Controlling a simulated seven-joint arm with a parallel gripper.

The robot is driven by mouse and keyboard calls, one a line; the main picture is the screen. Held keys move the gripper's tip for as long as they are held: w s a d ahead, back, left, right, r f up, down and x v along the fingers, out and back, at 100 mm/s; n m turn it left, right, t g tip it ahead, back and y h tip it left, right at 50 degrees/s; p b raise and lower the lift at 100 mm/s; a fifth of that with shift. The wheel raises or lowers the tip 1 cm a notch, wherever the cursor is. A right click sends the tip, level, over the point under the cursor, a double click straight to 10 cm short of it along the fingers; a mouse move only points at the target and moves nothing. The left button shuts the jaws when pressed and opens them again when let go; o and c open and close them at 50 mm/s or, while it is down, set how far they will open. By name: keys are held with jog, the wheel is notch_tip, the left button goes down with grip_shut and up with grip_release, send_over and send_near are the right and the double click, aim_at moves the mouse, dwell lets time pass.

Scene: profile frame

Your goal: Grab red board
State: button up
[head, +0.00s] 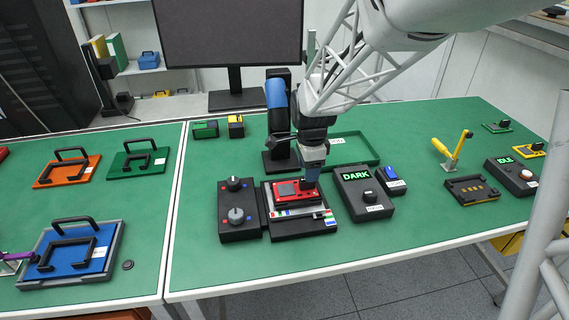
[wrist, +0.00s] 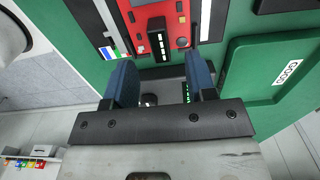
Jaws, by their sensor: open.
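The red board (head: 290,193) sits on a black test fixture (head: 305,227) with a coloured strip along its front, on the green table. In the wrist view the red board (wrist: 165,25) lies just beyond my fingertips, with a black connector on its face. My gripper (head: 312,170) is above the board's right rear part, pointing down. In the wrist view its two blue fingers (wrist: 162,85) are apart, and I see nothing held between them. Whether the fingertips touch the board cannot be told.
A knob box (head: 237,215) stands left of the fixture and a "DARK" display box (head: 362,195) right of it. A green tray (head: 362,162) lies behind. A monitor (head: 230,45) stands at the back. The table's front strip is clear.

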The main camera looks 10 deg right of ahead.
jog(key=shift+f, duration=2.5)
grip_shut()
jog(key=shift+r, duration=0.15)
jog(key=shift+r, duration=0.9)
jog(key=shift+s+a+r, duration=0.1)
jog(key=shift+s+r, duration=0.15)
jog(key=shift+r, duration=0.6)
jog(key=s+r, duration=0.1)
jog(key=s, duration=1.4)
jog(key=shift+s+r, duration=0.15)
jog(key=shift+s, duration=0.1)
jog(key=shift+a, duration=0.1)
